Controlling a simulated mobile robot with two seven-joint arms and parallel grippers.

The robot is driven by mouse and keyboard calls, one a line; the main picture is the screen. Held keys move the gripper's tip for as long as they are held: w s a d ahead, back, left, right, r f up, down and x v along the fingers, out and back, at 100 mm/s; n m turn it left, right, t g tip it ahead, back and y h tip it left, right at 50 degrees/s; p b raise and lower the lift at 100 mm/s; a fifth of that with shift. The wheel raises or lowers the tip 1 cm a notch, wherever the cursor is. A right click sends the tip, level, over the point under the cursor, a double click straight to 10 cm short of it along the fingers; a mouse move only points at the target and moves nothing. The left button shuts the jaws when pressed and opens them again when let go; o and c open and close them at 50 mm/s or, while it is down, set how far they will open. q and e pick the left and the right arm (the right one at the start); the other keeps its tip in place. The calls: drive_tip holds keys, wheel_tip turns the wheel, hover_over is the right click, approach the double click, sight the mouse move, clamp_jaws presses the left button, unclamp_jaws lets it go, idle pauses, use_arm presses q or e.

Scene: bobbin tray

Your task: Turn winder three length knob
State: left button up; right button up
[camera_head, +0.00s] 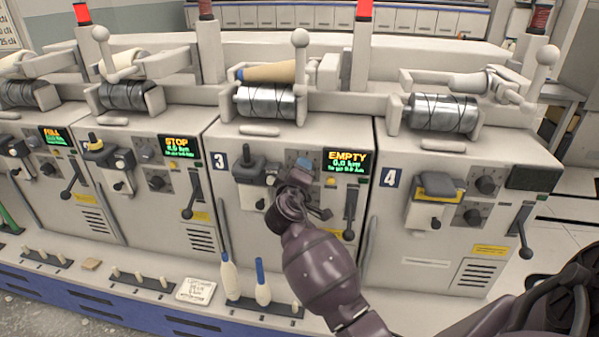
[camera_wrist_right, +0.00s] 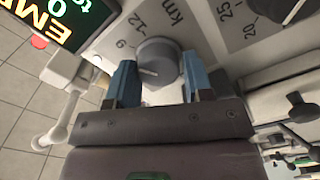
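Winder three (camera_head: 250,205) stands in the middle of the head view, with a "3" label and a display reading EMPTY. Its grey round length knob (camera_wrist_right: 157,62) shows in the right wrist view, on a dial plate marked 9, 12 and km. My right gripper (camera_wrist_right: 159,82) has one blue finger on each side of the knob, with no clear gap to it on either side. In the head view my right gripper (camera_head: 300,175) is at winder three's panel and hides the knob there. My left gripper is not in view.
A second dial marked 20 and 25 (camera_wrist_right: 262,22) is beside the knob. A lever (camera_head: 350,212) hangs under the display (camera_head: 346,168). Winder four (camera_head: 450,190) stands to the right. Bobbins (camera_head: 263,285) stand on pegs along the front ledge.

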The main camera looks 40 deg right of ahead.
drive_tip(key=o, duration=0.3)
drive_tip(key=shift+o, duration=0.2)
drive_tip(key=v, duration=1)
drive_tip(key=shift+s+a+p, duration=0.25)
drive_tip(key=shift+a+p, duration=0.05)
drive_tip(key=shift+p, duration=0.15)
